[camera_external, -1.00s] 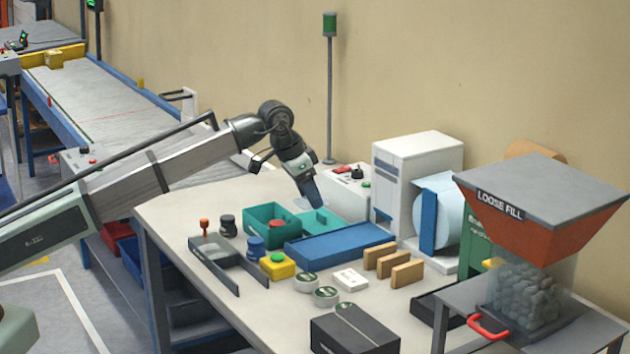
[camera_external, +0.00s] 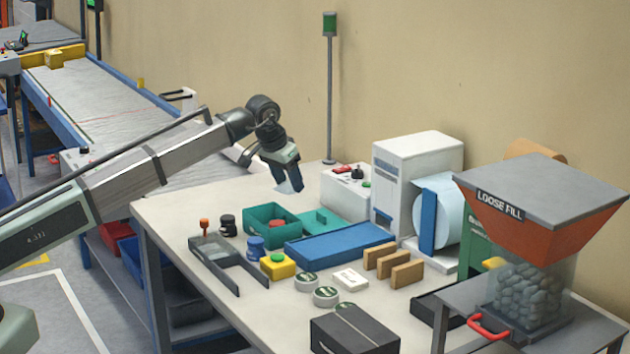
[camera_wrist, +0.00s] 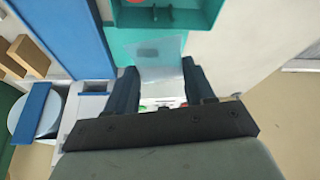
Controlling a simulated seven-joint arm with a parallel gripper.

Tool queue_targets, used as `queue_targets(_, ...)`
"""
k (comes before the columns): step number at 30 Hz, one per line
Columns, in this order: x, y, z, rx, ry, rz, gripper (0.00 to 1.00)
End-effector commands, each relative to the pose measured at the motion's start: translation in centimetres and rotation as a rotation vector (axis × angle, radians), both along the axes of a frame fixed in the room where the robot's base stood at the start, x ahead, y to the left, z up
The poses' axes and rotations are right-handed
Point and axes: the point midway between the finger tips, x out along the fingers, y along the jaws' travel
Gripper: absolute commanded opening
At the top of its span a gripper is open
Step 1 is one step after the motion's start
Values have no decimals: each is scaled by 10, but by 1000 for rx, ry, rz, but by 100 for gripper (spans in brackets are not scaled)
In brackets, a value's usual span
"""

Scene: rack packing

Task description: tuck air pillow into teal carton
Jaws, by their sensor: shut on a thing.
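The teal carton (camera_external: 258,233) stands open on the table, with a red item (camera_external: 277,223) inside and a flat teal flap (camera_external: 322,222) on its right. My gripper (camera_external: 290,186) is above and behind the carton, shut on the air pillow (camera_external: 283,187), a pale translucent sheet. In the wrist view the pillow (camera_wrist: 160,58) sticks out between my two fingers (camera_wrist: 160,88). The carton's open side (camera_wrist: 205,20) shows at the top of that view, beyond the pillow and apart from my fingers.
A blue panel (camera_external: 340,245) lies right of the carton. A blue-lidded jar (camera_external: 256,247), a yellow block with a green button (camera_external: 278,266) and a grey tray (camera_external: 212,250) stand in front. A white machine (camera_external: 405,170) is at the right.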

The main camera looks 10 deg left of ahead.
Motion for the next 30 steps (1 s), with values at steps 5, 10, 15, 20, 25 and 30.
queue_targets(5,5,13,1,2,-1,233,26)
queue_targets(10,8,26,3,2,-1,487,26)
queue_targets(15,8,38,6,2,-1,748,26)
queue_targets(20,6,48,7,3,0,985,26)
queue_targets(25,2,53,7,2,-1,1180,26)
queue_targets(30,1,54,7,2,0,1292,26)
